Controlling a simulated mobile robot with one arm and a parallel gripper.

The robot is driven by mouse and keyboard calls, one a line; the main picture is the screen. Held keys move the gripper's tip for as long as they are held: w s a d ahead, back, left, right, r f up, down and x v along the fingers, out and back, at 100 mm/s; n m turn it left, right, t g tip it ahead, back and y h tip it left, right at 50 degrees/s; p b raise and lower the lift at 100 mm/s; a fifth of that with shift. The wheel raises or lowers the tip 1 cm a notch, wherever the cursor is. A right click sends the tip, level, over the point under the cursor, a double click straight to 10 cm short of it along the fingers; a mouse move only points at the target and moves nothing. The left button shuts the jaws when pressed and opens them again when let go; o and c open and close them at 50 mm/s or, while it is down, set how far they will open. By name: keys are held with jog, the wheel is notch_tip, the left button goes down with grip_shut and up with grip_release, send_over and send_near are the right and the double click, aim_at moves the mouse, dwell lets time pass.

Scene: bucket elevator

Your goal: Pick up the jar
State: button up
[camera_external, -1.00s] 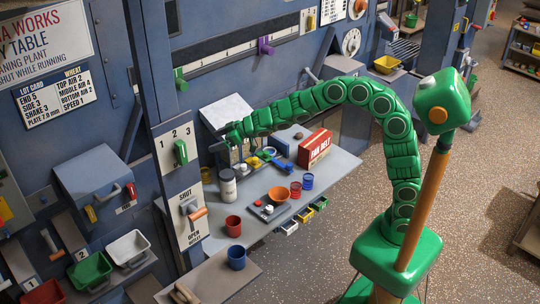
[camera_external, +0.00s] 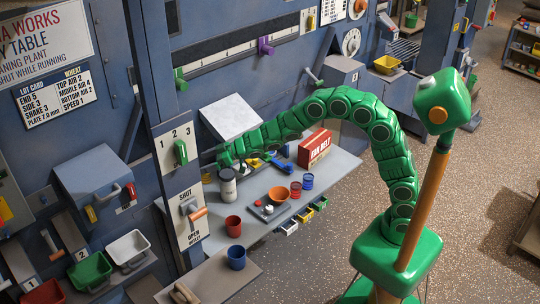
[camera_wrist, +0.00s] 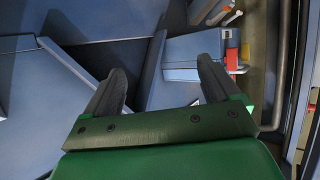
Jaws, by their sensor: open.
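A white jar (camera_external: 228,192) with a dark top stands upright near the left end of the grey worktable (camera_external: 252,212) in the external view. My gripper (camera_external: 226,162) is at the jar's top in that picture; whether it touches the jar or is behind it I cannot tell. In the wrist view my gripper (camera_wrist: 162,72) has its two dark fingers spread apart with nothing between them. The jar does not show in the wrist view, which faces blue-grey machine panels.
A red cup (camera_external: 233,226) and a blue cup (camera_external: 236,258) stand in front of the jar. A post with levers (camera_external: 182,180) is close on the left.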

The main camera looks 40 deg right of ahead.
notch_tip(320, 180, down, 19)
jog(key=shift+r+x, duration=0.1)
jog(key=shift+x, duration=1.9)
jog(key=shift+r+x, duration=0.15)
jog(key=shift+x, duration=1.8)
jog(key=c, duration=1.3)
